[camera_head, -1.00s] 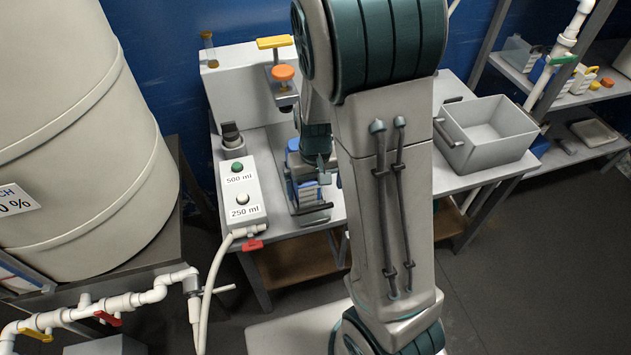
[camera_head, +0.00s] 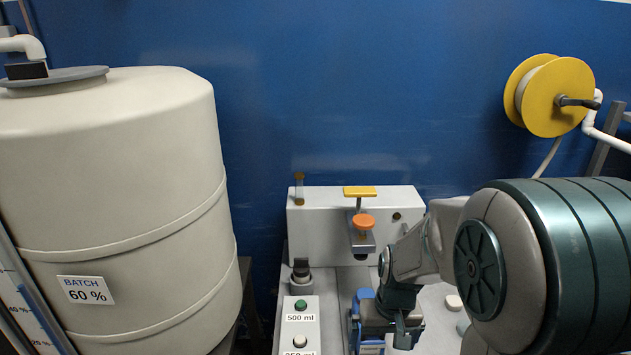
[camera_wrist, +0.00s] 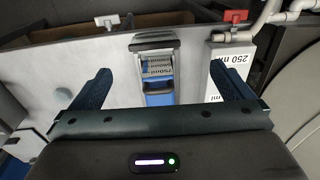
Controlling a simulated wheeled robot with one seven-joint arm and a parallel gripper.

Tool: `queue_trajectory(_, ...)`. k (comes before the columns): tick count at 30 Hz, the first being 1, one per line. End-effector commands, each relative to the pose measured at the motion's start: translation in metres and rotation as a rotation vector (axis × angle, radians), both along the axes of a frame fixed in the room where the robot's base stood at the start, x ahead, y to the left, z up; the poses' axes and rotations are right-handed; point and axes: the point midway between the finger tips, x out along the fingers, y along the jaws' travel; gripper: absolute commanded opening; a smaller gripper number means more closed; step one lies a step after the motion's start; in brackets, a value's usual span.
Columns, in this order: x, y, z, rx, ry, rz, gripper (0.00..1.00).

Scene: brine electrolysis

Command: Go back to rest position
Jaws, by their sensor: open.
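My gripper shows in the wrist view (camera_wrist: 157,95) with its two dark blue fingers spread wide and nothing between them. In that view a blue and grey piece with a label (camera_wrist: 155,65) lies below and beyond the fingers, apart from them. In the head view my gripper (camera_head: 383,335) is small at the lower middle, above the bench, and its fingertips are largely hidden. My arm fills the right side of the head view.
A control box (camera_head: 300,322) with a green and a white button stands left of my gripper. A grey-white dispenser (camera_head: 325,215) with a yellow handle stands behind it. A large tank (camera_head: 110,200) is on the left. A yellow reel (camera_head: 560,95) hangs on the blue wall.

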Motion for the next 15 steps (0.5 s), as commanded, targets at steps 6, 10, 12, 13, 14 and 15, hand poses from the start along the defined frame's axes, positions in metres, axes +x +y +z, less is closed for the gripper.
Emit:
queue_trajectory(6, -0.035, 0.001, 0.054, 0.026, -0.084, 0.003, 1.00)
queue_trajectory(10, -0.059, 0.000, 0.080, 0.020, -0.131, 0.006, 1.00)
queue_trajectory(12, -0.072, -0.001, 0.091, 0.012, -0.157, 0.007, 1.00)
queue_trajectory(13, -0.078, -0.001, 0.096, 0.007, -0.166, 0.007, 1.00)
queue_trajectory(14, -0.083, -0.002, 0.100, 0.002, -0.177, 0.007, 1.00)
queue_trajectory(15, -0.090, -0.003, 0.104, -0.006, -0.189, 0.005, 1.00)
